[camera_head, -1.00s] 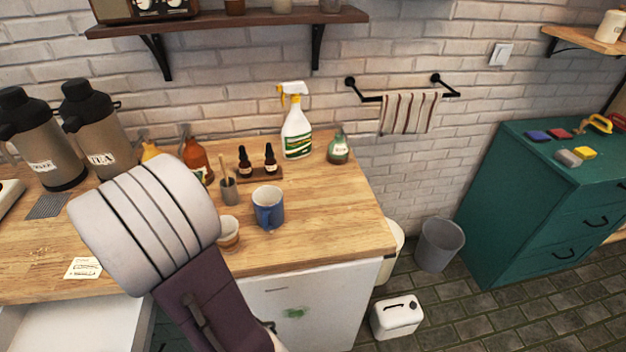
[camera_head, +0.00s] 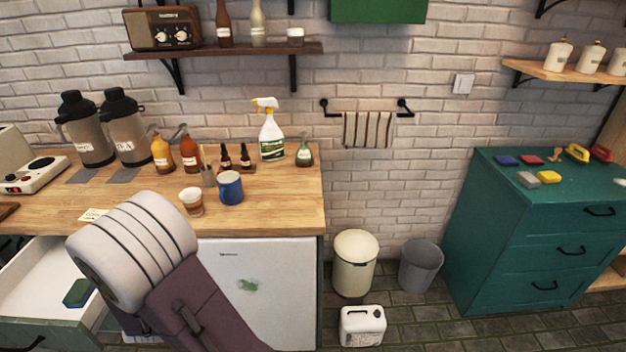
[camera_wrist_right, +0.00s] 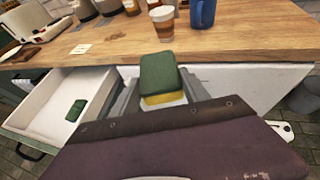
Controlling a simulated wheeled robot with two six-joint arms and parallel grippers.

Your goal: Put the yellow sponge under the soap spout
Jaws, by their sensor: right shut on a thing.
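A sponge with a green top and a yellow lower layer (camera_wrist_right: 160,80) is between the fingers of my right gripper (camera_wrist_right: 160,92) in the right wrist view. The gripper is shut on it, in front of the counter's edge. In the head view, a pale, banded arm part hides the gripper and this sponge. A small green pump bottle (camera_head: 304,156) stands at the counter's right end. A yellow bottle (camera_head: 161,153) and a red-orange bottle (camera_head: 189,156) with spouts stand further left. Which one holds soap I cannot tell. My left gripper is not in view.
An open drawer (camera_head: 35,275) holds a green-topped sponge with a blue side (camera_head: 78,292). A glass (camera_head: 191,202), a blue mug (camera_head: 230,187) and a spray bottle (camera_head: 271,137) stand on the counter (camera_head: 290,195). Coloured blocks lie on the teal cabinet (camera_head: 500,215).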

